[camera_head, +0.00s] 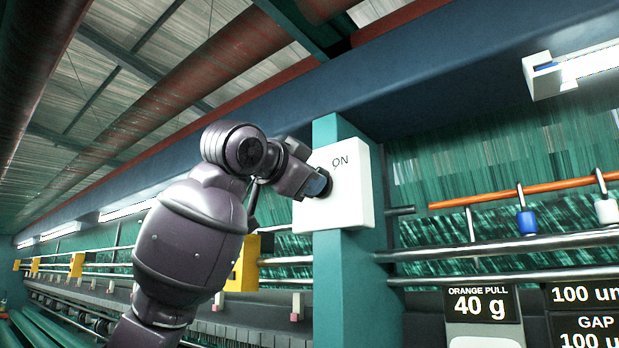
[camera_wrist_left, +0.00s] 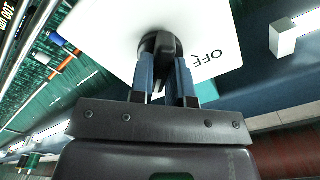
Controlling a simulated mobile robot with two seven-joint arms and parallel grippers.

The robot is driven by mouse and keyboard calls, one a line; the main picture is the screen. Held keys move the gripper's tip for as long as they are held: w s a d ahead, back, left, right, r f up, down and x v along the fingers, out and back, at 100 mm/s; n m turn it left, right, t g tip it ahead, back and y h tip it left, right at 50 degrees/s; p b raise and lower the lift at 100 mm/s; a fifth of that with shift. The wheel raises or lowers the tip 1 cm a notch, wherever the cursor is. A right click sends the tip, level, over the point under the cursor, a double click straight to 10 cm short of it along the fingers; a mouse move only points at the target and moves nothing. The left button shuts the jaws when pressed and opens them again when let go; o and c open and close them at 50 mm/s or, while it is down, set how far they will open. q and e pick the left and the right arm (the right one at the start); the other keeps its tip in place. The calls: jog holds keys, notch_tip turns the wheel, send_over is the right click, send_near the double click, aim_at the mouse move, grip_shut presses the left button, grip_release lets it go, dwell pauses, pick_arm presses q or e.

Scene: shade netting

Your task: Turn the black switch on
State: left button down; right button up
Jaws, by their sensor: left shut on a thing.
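The black switch (camera_wrist_left: 160,44) is a round knob with a raised grip bar on the face of a white box (camera_head: 352,212). The box is on a teal post, and it also fills the top of the left wrist view (camera_wrist_left: 108,38). ON is printed to the upper right of the knob in the head view. OFF shows upside down beside the knob in the left wrist view. My left gripper (camera_head: 322,184) is at the box, its two fingers (camera_wrist_left: 163,72) shut on the knob's bar. In the head view the gripper hides most of the knob. My right gripper is not in view.
The teal post (camera_head: 358,285) stands below the box. Metal rails (camera_head: 500,248) and an orange rod (camera_head: 525,190) with hanging weights run to the right. Label signs (camera_head: 482,303) are at the lower right. A dark blue beam (camera_head: 430,70) passes above.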

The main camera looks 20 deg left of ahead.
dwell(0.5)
pick_arm(q)
jog(key=c, duration=1.1)
grip_release()
jog(key=shift+s, duration=0.15)
jog(key=b+v, duration=0.2)
jog(key=v, duration=0.8)
jog(key=shift+s+a+r+b, duration=0.15)
jog(key=shift+s+b, duration=0.1)
jog(key=shift+b, duration=0.15)
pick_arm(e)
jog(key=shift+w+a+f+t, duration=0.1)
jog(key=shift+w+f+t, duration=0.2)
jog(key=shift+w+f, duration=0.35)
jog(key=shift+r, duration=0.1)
